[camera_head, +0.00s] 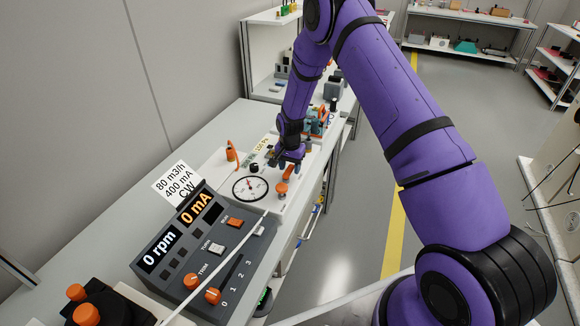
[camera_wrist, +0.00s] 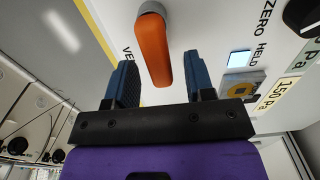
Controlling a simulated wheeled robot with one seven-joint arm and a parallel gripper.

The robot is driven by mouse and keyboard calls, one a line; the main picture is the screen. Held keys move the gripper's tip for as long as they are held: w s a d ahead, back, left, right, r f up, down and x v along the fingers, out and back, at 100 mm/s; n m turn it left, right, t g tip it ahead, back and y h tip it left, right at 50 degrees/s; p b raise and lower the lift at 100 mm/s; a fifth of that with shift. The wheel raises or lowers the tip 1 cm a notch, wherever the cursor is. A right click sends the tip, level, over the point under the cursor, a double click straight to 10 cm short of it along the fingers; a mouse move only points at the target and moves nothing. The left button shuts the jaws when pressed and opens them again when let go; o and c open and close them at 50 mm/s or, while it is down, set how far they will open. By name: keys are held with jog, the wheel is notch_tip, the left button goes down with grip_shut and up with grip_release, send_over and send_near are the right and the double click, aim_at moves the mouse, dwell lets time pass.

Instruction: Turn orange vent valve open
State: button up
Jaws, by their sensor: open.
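The orange vent valve lever (camera_wrist: 155,50) shows in the wrist view, with a grey round end at the top and the letters "VE" beside it. My gripper (camera_wrist: 160,85) is open, with one blue finger on each side of the lever's lower end. Gaps show on both sides, and no grip is visible. In the head view my gripper (camera_head: 288,158) is over the white panel, just beyond an orange part (camera_head: 281,188) that appears to be this valve. My fingers and wrist partly hide that spot.
A dark control box (camera_head: 195,250) reading 0 rpm and 0 mA stands in front. Shelves (camera_head: 470,18) stand at the back.

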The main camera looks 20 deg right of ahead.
grip_shut()
jog(key=n, duration=0.2)
jog(key=w+a+n, duration=0.1)
jog(key=n, duration=0.1)
jog(key=shift+a+n, duration=0.15)
jog(key=shift+n, duration=0.25)
jog(key=n, duration=0.1)
jog(key=a+n, duration=0.1)
jog(key=n, duration=0.2)
jog(key=shift+a, duration=0.25)
jog(key=n, duration=0.2)
jog(key=a+n, duration=0.1)
jog(key=n, duration=0.1)
jog(key=shift+s+a+n, duration=0.15)
jog(key=shift+a+n, duration=0.05)
jog(key=shift+n, duration=0.2)
jog(key=shift+s+a+n, duration=0.2)
jog(key=shift+a+n, duration=0.05)
jog(key=shift+n, duration=0.85)
jog(key=shift+s+a+n, duration=0.2)
jog(key=shift+a+n, duration=0.05)
jog(key=shift+n, duration=0.85)
